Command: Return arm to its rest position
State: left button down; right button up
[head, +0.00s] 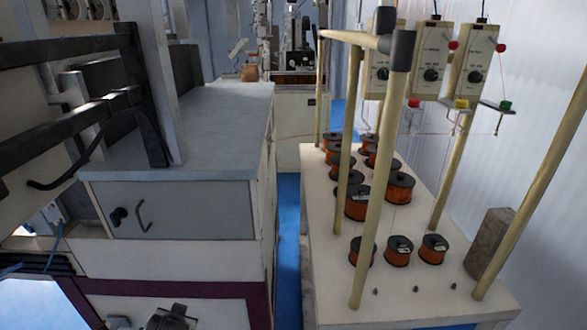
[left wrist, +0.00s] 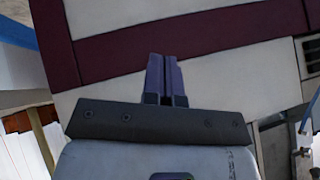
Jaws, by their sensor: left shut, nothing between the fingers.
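My left gripper (left wrist: 166,60) shows in the left wrist view with its two dark fingers together and nothing between them. It points toward a pale panel with a dark maroon band (left wrist: 190,35); the gap to that panel cannot be judged. In the head view, a dark part (head: 172,318) at the bottom edge may be my left arm's end, but it is mostly cut off. My right gripper is in neither view.
A grey-topped cabinet (head: 190,120) stands at left, with dark rails (head: 70,50) above it. A white table (head: 340,290) at right holds several copper wire spools (head: 398,188) inside a beige pole frame (head: 375,200). Tensioner boxes (head: 432,60) hang above. A narrow blue floor strip (head: 289,230) lies between.

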pick_arm(q)
jog(key=s+d+r+t+h+p, duration=0.1)
jog(key=s+d+r+p, duration=0.2)
jog(key=s+r+p, duration=0.65)
jog(key=s+d+r+h+p, duration=0.25)
jog(key=s+r+p, duration=0.35)
jog(key=r+p, duration=0.6)
jog(key=s+r+g+p, duration=0.2)
jog(key=s+r+p, duration=0.5)
jog(key=s+p, duration=0.3)
jog(key=s+d+r+g+p, duration=0.1)
jog(key=s+r+g+p, duration=0.2)
jog(key=s+r+p, duration=0.5)
jog(key=s+p, duration=0.2)
jog(key=p, duration=0.5)
jog(key=shift+s+r, duration=0.25)
jog(key=shift+s, duration=0.15)
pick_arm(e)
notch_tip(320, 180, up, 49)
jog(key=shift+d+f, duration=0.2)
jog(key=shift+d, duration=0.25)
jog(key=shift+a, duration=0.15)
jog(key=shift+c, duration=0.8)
pick_arm(q)
jog(key=shift+w, duration=0.1)
